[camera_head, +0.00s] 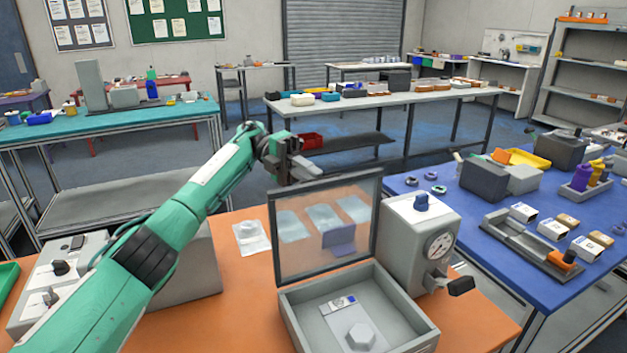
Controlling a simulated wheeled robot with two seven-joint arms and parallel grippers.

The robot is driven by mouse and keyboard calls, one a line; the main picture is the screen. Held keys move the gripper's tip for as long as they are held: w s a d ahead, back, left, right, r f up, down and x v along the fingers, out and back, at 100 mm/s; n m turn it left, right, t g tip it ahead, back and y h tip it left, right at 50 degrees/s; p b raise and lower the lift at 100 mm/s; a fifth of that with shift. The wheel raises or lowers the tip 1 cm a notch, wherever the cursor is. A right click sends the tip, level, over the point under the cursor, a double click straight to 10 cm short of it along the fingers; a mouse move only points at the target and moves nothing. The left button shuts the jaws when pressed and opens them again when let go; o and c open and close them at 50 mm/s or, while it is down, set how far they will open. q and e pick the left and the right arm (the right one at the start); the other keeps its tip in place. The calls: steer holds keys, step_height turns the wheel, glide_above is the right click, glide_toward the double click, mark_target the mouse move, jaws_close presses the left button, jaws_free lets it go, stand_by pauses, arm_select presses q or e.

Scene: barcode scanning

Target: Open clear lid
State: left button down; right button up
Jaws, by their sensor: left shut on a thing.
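The clear lid (297,250) has a dark frame and stands raised, close to upright, at the back of a grey box (412,322) on the orange table. Inside the open box lie a light item with a printed label (338,304) and a pale hexagonal piece (361,336). My right gripper is not in view.
A grey device with a dial (438,246) stands close to the right of the lid. A clear packet (251,237) lies left of the lid on the orange table (243,309). A blue table (476,229) with parts is at the right. Bare orange surface lies left of the box.

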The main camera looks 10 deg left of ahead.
arm_select(q)
steer(key=shift+f, duration=1)
steer(key=c, duration=1.7)
jaws_free()
steer(key=shift+o, duration=1.2)
steer(key=shift+w+a, duration=0.15)
steer(key=shift+w, duration=0.05)
steer(key=shift+s+r, duration=0.1)
steer(key=shift+r, duration=0.1)
